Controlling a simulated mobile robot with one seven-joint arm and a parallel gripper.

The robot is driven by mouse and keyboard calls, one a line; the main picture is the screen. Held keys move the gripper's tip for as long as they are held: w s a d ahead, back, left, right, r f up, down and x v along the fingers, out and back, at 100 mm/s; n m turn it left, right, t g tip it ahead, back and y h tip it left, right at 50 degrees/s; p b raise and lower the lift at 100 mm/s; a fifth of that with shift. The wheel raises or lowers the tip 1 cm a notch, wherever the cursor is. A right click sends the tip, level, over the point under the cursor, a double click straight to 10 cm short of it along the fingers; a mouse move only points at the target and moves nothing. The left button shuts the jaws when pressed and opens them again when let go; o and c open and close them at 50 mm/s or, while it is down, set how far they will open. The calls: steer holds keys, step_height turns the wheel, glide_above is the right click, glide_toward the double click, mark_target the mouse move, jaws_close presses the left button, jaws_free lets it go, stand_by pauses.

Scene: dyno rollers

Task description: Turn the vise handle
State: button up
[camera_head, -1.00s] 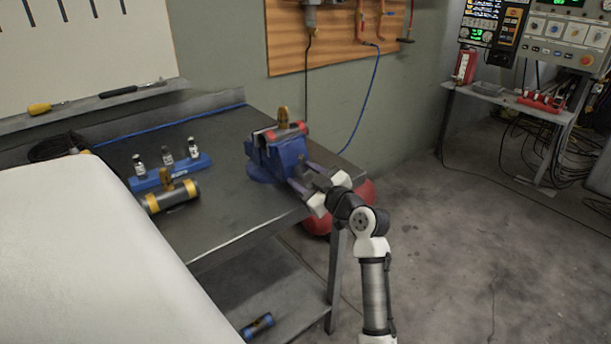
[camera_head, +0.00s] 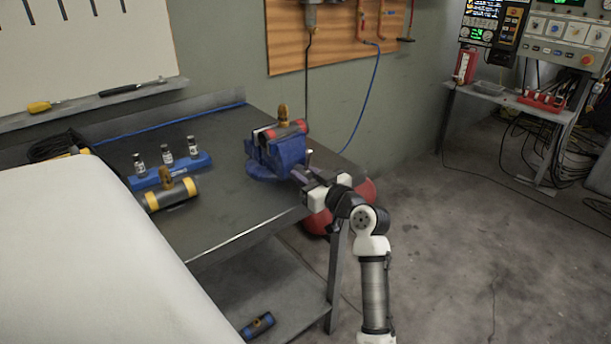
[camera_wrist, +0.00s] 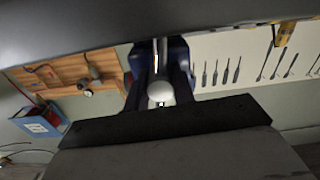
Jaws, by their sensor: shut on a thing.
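The blue vise (camera_head: 268,163) stands at the right end of the workbench and holds a dark cylinder with red bands (camera_head: 280,130) and a brass fitting on top. My gripper (camera_head: 305,168) is at the vise's front side, facing its screw end. In the wrist view, the vise handle (camera_wrist: 160,92) shows as a silver bar with a round knob between my two dark fingers. The gripper is shut on this handle. The blue vise body (camera_wrist: 183,72) is right behind it. In the head view, my gripper mostly hides the handle.
A blue rack (camera_head: 172,172) with small bottles and a yellow-banded cylinder (camera_head: 171,194) lie on the workbench (camera_head: 228,205), left of the vise. A red round object (camera_head: 362,190) is beyond my wrist. The floor on the right is open.

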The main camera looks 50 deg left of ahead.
steer(key=o, duration=1)
steer(key=s+d+b, duration=0.1)
steer(key=d+b, duration=0.2)
steer(key=d, duration=1)
steer(key=shift+d+b, duration=0.4)
